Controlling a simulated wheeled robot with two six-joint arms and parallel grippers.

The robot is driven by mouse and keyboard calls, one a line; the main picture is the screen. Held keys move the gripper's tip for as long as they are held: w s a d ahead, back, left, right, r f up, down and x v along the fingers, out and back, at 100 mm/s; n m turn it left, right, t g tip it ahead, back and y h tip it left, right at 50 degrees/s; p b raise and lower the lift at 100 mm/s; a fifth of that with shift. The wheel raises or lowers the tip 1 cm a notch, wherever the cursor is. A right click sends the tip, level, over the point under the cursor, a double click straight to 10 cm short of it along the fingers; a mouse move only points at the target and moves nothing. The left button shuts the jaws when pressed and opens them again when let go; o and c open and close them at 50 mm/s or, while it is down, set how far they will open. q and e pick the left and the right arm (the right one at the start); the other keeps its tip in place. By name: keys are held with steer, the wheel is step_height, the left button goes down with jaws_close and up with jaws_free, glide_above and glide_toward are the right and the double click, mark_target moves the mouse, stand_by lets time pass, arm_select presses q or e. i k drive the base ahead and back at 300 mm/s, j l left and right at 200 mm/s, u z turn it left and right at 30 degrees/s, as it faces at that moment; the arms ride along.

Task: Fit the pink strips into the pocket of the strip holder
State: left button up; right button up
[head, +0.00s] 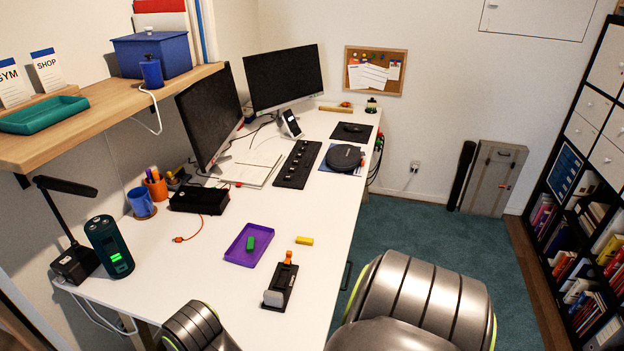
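I cannot make out any pink strips in the head view. A small green block (250,243) lies in a purple tray (235,256) on the white desk, and a yellow block (304,240) lies on the desk to the tray's right. A black device with an orange top and a grey front end (281,284) stands near the desk's front edge; I cannot tell whether it is the strip holder. Both of my arms show only as grey links at the bottom edge. Neither gripper is in view.
A wooden shelf (100,112) on the left bears a teal tray (42,115), cards and a blue box (152,54). A dark green cylinder (109,247) and a lamp (66,225) stand at the desk's left. Monitors stand farther back.

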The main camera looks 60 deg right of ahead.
mark_target(276, 298)
steer(key=i+z, duration=0.2)
steer(key=z, duration=0.2)
steer(key=i+z, duration=0.15)
steer(key=z, duration=0.25)
steer(key=i+j+z, duration=0.1)
steer(key=z, duration=0.3)
steer(key=i+j+z, duration=0.15)
steer(key=z, duration=0.2)
steer(key=i+j+z, duration=0.5)
steer(key=l, duration=0.1)
